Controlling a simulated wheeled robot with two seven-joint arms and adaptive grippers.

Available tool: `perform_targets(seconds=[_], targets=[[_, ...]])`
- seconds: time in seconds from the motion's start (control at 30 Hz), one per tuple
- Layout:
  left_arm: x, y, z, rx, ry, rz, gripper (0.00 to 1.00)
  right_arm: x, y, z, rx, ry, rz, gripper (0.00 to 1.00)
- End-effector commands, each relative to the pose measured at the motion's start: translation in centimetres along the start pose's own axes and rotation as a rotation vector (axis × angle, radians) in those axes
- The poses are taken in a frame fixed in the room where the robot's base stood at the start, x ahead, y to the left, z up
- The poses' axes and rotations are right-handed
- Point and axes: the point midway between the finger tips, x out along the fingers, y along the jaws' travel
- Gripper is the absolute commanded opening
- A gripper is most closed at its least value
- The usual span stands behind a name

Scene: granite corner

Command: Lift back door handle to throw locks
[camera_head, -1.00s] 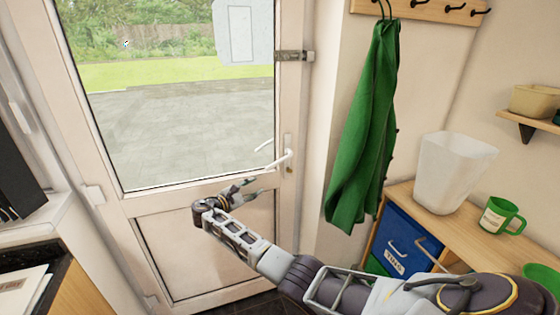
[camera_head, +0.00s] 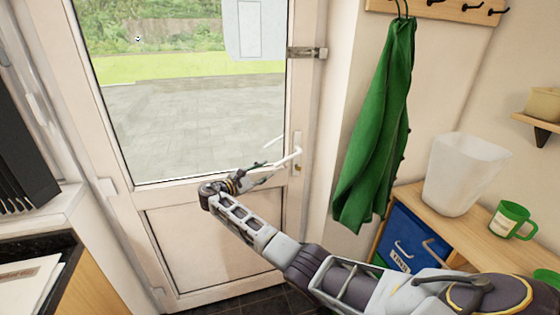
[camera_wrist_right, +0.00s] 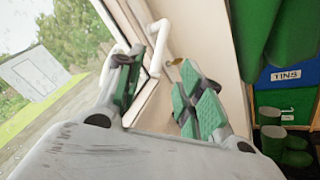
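The white back door (camera_head: 210,292) is shut, with a large glass pane. Its white lever handle (camera_head: 288,157) is on the right side of the frame and slopes slightly down to the left. My right gripper (camera_head: 266,172) is at the lever's free end, just below and left of it. In the right wrist view, the handle (camera_wrist_right: 157,50) shows beyond and between the two spread, green-padded fingers of the gripper (camera_wrist_right: 158,82). The fingers are open; whether one touches the lever I cannot tell. My left gripper is out of view.
A green cloth (camera_head: 378,130) hangs from the hook rail right of the door. A wooden counter (camera_head: 480,235) holds a translucent bin (camera_head: 465,175) and a green mug (camera_head: 511,221). A dark counter (camera_head: 40,245) with papers stands at left.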

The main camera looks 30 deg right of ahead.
Motion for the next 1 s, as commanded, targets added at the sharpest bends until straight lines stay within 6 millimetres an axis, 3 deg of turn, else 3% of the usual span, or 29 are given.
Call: perform_targets(seconds=[0.2, 0.4, 0.67, 1.0], targets=[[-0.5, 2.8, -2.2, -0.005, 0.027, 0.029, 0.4, 2.4, 0.2, 0.1, -0.001, -0.003, 0.001, 0.38], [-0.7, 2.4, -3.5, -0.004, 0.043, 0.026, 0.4, 5.0, 0.2, 0.2, -0.001, -0.004, 0.001, 0.38], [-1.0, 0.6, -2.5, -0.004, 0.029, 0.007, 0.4, 8.6, 0.1, 0.2, 0.0, -0.002, 0.0, 0.38], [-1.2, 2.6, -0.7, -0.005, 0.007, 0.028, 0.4, 11.4, 0.1, 0.1, -0.001, -0.001, 0.001, 0.38]])
